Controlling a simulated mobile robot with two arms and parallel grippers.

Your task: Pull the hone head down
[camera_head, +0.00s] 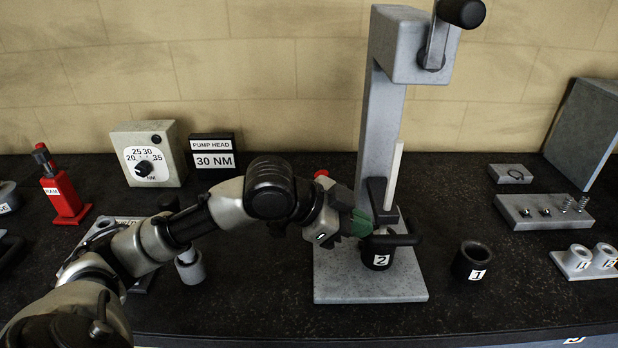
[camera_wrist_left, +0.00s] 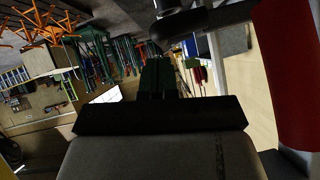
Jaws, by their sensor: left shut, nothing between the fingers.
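The grey stand (camera_head: 375,130) rises from a flat base plate. A dark hone head with a black bar handle (camera_head: 408,239) sits low on its column, just above a black cylinder marked 2 (camera_head: 376,261). My left gripper (camera_head: 362,226), with green fingertips, is shut and empty at the left side of the head, close to the handle. I cannot tell whether it touches. The left wrist view shows the green fingers (camera_wrist_left: 158,76) together, with a dark rounded bar (camera_wrist_left: 205,20) beyond them. My gripper partly hides the head. My right gripper is not in view.
A black cylinder marked 1 or J (camera_head: 471,261) stands right of the base plate. A torque dial box (camera_head: 148,153), a 30 NM sign (camera_head: 213,152) and a red ram (camera_head: 63,190) stand left. A crank (camera_head: 436,45) tops the stand. Small parts trays (camera_head: 545,211) lie right.

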